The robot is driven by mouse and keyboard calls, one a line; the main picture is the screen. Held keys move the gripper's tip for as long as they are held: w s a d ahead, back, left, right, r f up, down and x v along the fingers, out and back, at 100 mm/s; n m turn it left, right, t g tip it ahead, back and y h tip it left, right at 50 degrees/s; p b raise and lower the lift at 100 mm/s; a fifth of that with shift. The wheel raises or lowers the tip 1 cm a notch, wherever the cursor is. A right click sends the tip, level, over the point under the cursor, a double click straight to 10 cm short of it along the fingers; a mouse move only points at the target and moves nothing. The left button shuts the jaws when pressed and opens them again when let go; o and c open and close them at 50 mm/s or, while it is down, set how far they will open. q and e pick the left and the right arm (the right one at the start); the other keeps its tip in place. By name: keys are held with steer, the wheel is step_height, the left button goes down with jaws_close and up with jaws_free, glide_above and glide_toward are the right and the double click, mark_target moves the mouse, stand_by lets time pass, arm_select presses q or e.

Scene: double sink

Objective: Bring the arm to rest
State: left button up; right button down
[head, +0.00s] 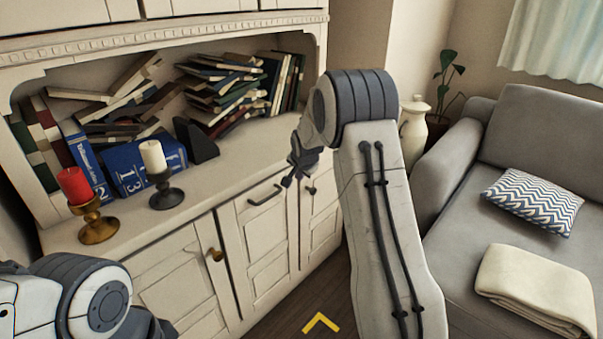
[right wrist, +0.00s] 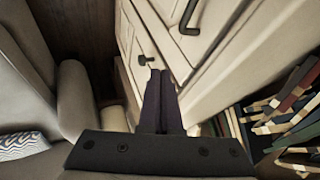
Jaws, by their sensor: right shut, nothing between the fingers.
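My right arm rises in the middle of the head view, and its gripper (head: 297,165) hangs in front of the cream cabinet, near the cabinet's right-hand doors. In the right wrist view the two dark fingers of the right gripper (right wrist: 160,80) lie together, shut with nothing between them. The fingers point toward a dark door knob (right wrist: 146,60); I cannot tell whether they touch it. Part of my left arm shows at the lower left of the head view. Its gripper is not in view.
The cream cabinet (head: 190,275) holds piled books (head: 225,85), a red candle (head: 75,186) and a white candle (head: 153,157). On the right stand a white vase (head: 414,130) and a grey sofa (head: 455,165) with a patterned pillow (head: 533,200) and folded blanket (head: 535,285). Some dark floor (head: 290,318) is clear.

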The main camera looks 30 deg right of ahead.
steer(key=s+a+r+n+g+y, duration=0.1)
steer(key=s+a+r+n, duration=0.15)
steer(key=s+a, duration=0.45)
steer(key=s+a+r+n+g+y, duration=0.1)
steer(key=s+a+n, duration=0.4)
steer(key=a, duration=0.5)
steer(key=s+a+r+n+g+y, duration=0.1)
steer(key=s+a+r+n, duration=0.1)
steer(key=s+a, duration=0.55)
steer(key=s+a+n+g, duration=0.25)
steer(key=s+n, duration=0.25)
steer(key=s, duration=0.8)
steer(key=s+a+n+g, duration=0.25)
steer(key=s+n, duration=0.35)
steer(key=s, duration=0.6)
step_height(320, 180, up, 18)
steer(key=t+p, duration=0.1)
steer(key=p, duration=1.8)
steer(key=shift+w+a+r, duration=0.25)
steer(key=shift+w+a, duration=0.1)
steer(key=shift+w, duration=0.05)
steer(key=shift+m, duration=0.25)
